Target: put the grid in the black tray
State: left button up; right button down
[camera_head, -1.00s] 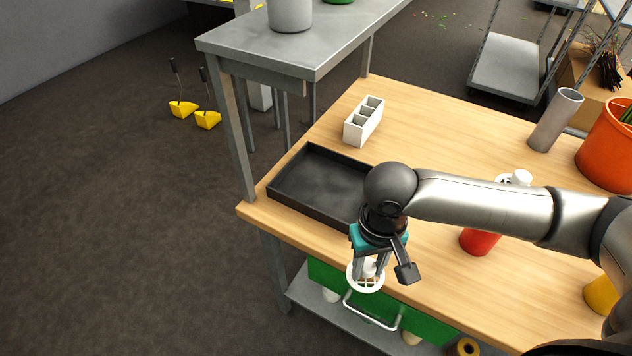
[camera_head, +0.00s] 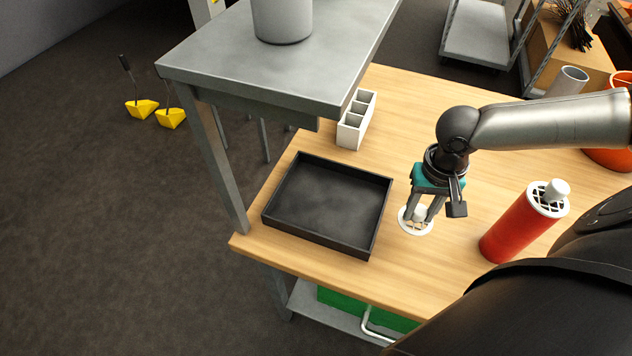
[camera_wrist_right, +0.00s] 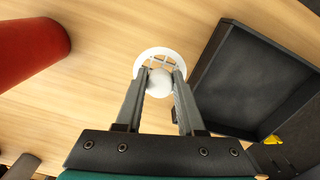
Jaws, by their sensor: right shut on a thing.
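The white round grid (camera_head: 416,221) with a knob is held by my right gripper (camera_head: 424,212), which is shut on the knob. It also shows in the right wrist view (camera_wrist_right: 160,58), between the two fingers (camera_wrist_right: 160,82). The grid is over the wooden table, to the right of the black tray; its exact height is hard to tell. The black tray (camera_head: 384,222) is empty and lies near the table's left front corner. In the right wrist view the tray (camera_wrist_right: 212,62) is at the right. My left gripper is not in view.
A red cylinder (camera_head: 508,236) with another white grid (camera_head: 548,198) on top stands right of my gripper. A white divided box (camera_head: 349,135) stands behind the tray. A grey raised shelf (camera_head: 290,85) overhangs the table's left back. Bare wood lies between tray and cylinder.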

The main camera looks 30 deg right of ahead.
jog(key=shift+w+a, duration=0.2)
jog(key=shift+w, duration=0.3)
jog(key=shift+w+a, duration=0.2)
jog(key=shift+w, duration=0.3)
jog(key=w+a, duration=0.2)
jog(key=w+a+b, duration=0.1)
jog(key=w+a, duration=0.1)
jog(key=shift+w+a, duration=0.2)
jog(key=shift+w, duration=0.15)
jog(key=w+a, duration=0.3)
jog(key=w+a+b, duration=0.1)
jog(key=w+a, duration=0.2)
jog(key=w, duration=0.1)
jog(key=shift+w+a+b, duration=0.2)
jog(key=shift+w+b, duration=0.05)
jog(key=shift+b, duration=0.05)
jog(key=shift+f+b, duration=0.8)
jog(key=shift+f, duration=1)
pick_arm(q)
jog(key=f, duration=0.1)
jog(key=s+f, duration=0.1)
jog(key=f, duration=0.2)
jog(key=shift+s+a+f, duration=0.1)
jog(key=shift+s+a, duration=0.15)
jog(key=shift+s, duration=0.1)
pick_arm(e)
jog(key=c, duration=0.5)
grip_release()
